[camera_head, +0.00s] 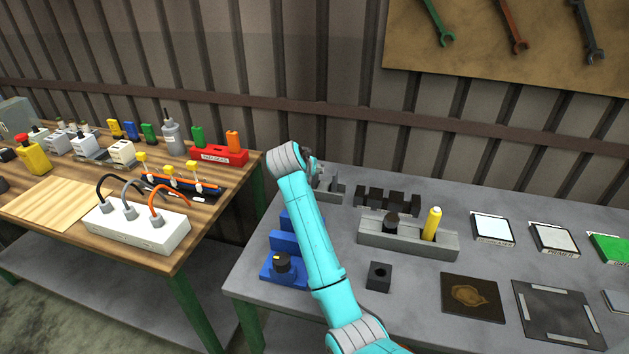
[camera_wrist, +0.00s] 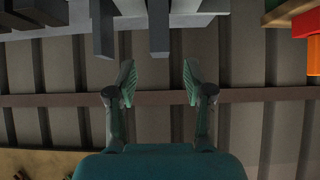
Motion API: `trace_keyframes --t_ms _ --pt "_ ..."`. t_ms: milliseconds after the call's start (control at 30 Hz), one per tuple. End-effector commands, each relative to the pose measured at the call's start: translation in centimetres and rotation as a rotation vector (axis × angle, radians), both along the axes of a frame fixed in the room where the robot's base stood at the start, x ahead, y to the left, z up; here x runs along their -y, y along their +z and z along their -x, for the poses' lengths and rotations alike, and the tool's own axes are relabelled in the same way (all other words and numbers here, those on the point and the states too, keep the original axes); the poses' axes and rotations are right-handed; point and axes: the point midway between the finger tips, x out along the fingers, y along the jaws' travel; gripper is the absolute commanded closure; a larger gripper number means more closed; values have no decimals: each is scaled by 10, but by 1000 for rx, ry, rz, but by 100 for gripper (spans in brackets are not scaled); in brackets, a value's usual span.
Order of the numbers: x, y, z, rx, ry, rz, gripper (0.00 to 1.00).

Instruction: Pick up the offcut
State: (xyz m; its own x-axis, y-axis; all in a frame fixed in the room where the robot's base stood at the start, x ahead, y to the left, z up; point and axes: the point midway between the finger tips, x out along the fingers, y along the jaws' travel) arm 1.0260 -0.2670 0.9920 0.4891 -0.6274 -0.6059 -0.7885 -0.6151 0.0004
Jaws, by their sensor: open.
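My gripper (camera_wrist: 158,84) is open in the wrist view, with its two fingers apart and nothing between them. In the head view its end is mostly hidden behind my wrist, near the back left of the grey table (camera_head: 240,280). A grey metal fixture with uprights (camera_head: 328,188) stands just beside it. Grey prongs (camera_wrist: 158,28) hang at the top of the upside-down wrist view, apart from the fingertips. I cannot tell for sure which piece is the offcut.
A blue vise-like fixture (camera_head: 285,244) stands beside my arm. A dark slotted rack (camera_head: 388,198), a grey holder (camera_head: 408,238) with a yellow marker (camera_head: 432,223) and a black block (camera_head: 378,277) are to the right. A wooden table (camera_head: 170,258) with tools stands left. The ribbed wall is close behind.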

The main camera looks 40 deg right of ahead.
Motion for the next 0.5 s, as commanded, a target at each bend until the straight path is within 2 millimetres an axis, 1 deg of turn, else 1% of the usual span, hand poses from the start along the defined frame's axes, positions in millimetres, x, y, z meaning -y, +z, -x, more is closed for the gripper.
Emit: trace_keyframes --t_ms 167,400,500 --pt "6 -7 -4 0 0 0 48" --pt "22 -33 -15 -2 -2 0 48" --pt "28 -38 -22 0 -1 1 48"
